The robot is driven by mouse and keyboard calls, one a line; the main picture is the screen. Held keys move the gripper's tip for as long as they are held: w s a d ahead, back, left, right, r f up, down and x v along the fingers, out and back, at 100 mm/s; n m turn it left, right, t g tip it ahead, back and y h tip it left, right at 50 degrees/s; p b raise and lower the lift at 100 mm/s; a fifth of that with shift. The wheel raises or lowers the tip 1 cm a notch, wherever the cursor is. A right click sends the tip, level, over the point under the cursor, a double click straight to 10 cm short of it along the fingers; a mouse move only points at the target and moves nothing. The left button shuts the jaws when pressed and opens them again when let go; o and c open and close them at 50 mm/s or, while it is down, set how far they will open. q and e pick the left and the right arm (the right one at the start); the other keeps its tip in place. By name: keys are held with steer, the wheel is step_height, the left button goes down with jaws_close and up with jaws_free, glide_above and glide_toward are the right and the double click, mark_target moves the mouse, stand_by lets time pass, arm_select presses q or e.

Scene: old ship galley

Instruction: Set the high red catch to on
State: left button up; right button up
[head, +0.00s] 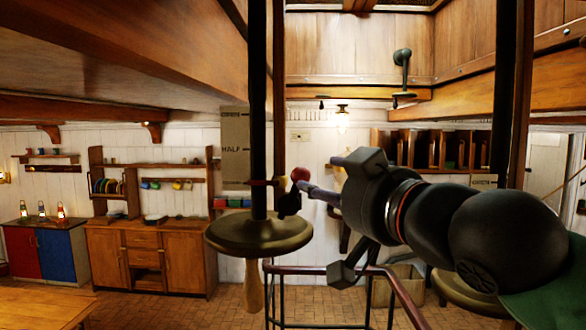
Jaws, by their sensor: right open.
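A round red knob (300,173) shows beside a dark upright post, close to a small dark fitting; I take it for the red catch. My right gripper (318,179) reaches in from the right with its fingers pointing left. It is open, and its bluish fingertips are just right of the knob in the picture. I cannot tell whether they touch it. The catch's lever and mounting are partly hidden by the post and fingers. My left gripper is not in view.
A brass disc (258,238) on the post has a wooden handle (254,287) below it. A railing (318,269) stands beneath my arm. Wooden cabinets (150,250) line the back wall. A table (40,308) is at lower left. Open brick floor lies between.

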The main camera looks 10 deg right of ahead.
mark_target(306, 176)
steer(key=p+x, duration=0.2)
steer(key=x, duration=0.6)
steer(key=shift+w+p, duration=0.1)
steer(key=shift+p, duration=0.3)
steer(key=shift+w+a+r, duration=0.1)
steer(key=shift+w, duration=0.15)
steer(key=shift+w+a, duration=0.1)
steer(key=shift+w, duration=0.3)
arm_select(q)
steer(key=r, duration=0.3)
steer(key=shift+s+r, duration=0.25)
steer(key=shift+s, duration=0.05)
arm_select(e)
steer(key=shift+s, duration=0.15)
jaws_close()
